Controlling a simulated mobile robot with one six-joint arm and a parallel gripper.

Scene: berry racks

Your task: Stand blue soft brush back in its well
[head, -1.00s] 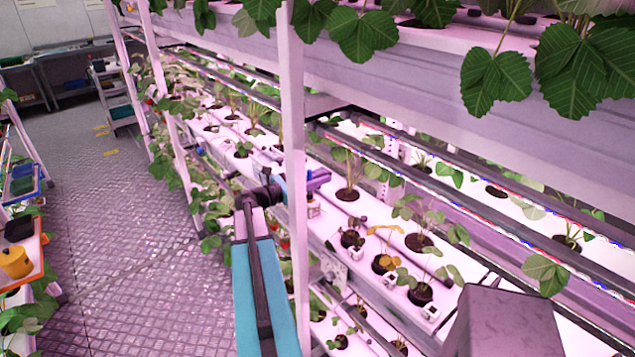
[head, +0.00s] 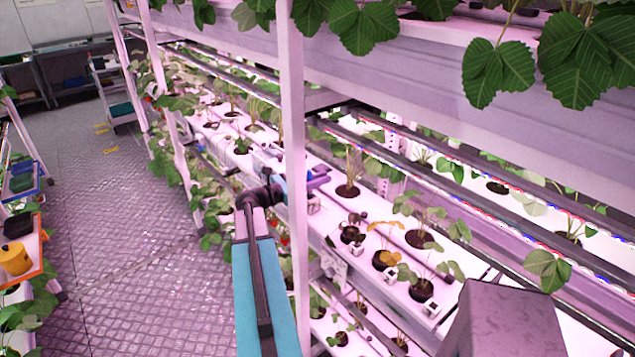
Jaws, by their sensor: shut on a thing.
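My gripper (head: 316,181) is at the end of my teal arm, reaching in over a white growing channel (head: 331,228) of the middle rack level. A white rack post hides part of the gripper and wrist. A small blue-violet piece, apparently the blue soft brush (head: 320,171), shows just right of the post at the gripper. The gripper is shut on it, above the channel. The brush's bristles and exact tilt are too small to make out. I cannot pick out its well.
The white post (head: 297,110) stands close beside my arm. Several potted strawberry plants (head: 421,238) and small white clips (head: 388,276) line the channel. An upper channel (head: 420,75) with hanging leaves is overhead. At left, an orange tray (head: 36,268) holds a yellow pot (head: 15,259). The aisle floor (head: 140,240) is clear.

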